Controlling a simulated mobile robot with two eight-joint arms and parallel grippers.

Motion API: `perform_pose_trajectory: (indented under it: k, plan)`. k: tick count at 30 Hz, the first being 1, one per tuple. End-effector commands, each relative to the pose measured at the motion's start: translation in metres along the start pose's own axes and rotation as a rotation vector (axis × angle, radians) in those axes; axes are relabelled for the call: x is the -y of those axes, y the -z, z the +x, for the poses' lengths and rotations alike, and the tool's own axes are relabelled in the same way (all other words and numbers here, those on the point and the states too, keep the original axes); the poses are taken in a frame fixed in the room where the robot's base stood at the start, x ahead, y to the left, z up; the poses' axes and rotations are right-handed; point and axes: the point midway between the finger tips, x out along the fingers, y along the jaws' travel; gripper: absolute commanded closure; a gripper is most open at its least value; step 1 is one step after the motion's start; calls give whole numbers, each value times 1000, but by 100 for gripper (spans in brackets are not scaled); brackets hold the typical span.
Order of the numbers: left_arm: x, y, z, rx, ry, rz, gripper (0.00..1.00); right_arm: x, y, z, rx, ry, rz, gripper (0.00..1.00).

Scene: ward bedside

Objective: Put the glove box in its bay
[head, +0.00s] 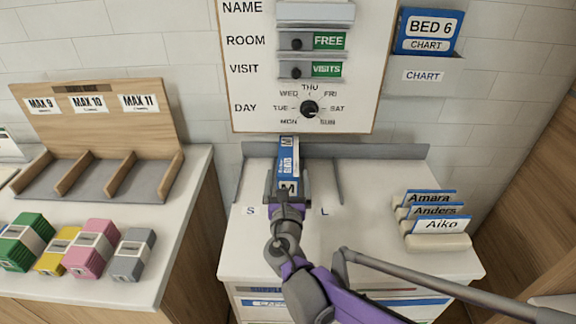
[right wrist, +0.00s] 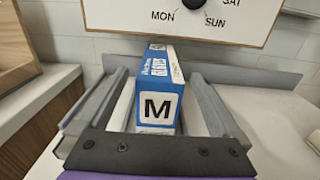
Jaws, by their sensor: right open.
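The glove box (head: 289,158) is a narrow blue and white box marked M. It stands on the white cabinet top between the S and L labels, its far end near the grey back rail. My right gripper (head: 287,193) is open at the box's near end. In the right wrist view the glove box (right wrist: 158,105) lies between the spread grey fingers of the gripper (right wrist: 160,115), with gaps at its sides. The bay's own label is hidden under the gripper. My left gripper is not in view.
A grey divider (head: 337,181) stands right of the box. Name cards (head: 433,224) sit on the cabinet's right side. A board with knobs (head: 308,70) hangs behind. Left is a counter with an empty wooden rack (head: 95,120) and several coloured boxes (head: 92,248).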

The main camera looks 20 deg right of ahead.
Motion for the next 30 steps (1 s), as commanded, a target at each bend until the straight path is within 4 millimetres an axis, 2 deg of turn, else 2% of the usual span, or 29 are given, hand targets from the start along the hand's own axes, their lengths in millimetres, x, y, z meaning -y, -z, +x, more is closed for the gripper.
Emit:
perform_pose_trajectory:
  k: [3,9,30]
  plan:
    - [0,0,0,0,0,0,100,-1,0,-24,0,-3,0,0]
    - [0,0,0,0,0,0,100,0,0,-45,0,-1,0,0]
    - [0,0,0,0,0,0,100,0,0,-48,0,0,0,0]
